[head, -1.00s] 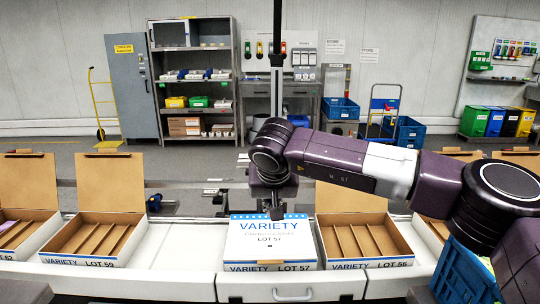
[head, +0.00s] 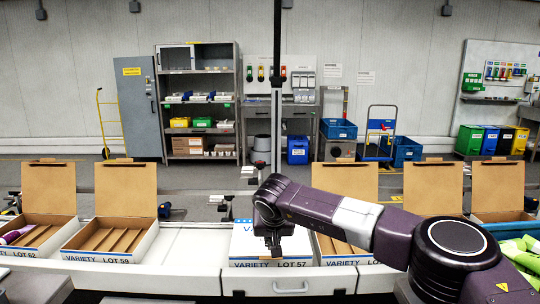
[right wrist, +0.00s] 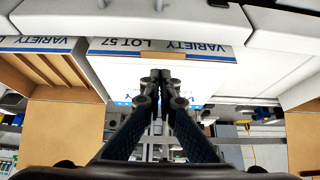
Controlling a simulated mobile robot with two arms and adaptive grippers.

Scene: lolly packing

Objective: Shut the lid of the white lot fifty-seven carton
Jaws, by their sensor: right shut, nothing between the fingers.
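The white lot fifty-seven carton (head: 243,245) stands in the middle of the row in the head view. Its white lid lies down flat over the box, and its front reads VARIETY LOT 57. It also shows upside down in the right wrist view (right wrist: 110,52), with a small brown tab at the middle of the front edge. My right gripper (head: 273,250) points down over the lid near that front edge. Its fingers are together and empty in the right wrist view (right wrist: 160,76). Whether the fingertips touch the lid I cannot tell. My left gripper is not in view.
Open cartons with raised brown lids stand on both sides, among them lot 59 (head: 143,240) on the left. The neighbour on the right is partly hidden behind my right arm. Green packets (head: 520,250) lie at the far right. A white drawer front (head: 289,282) is below the carton.

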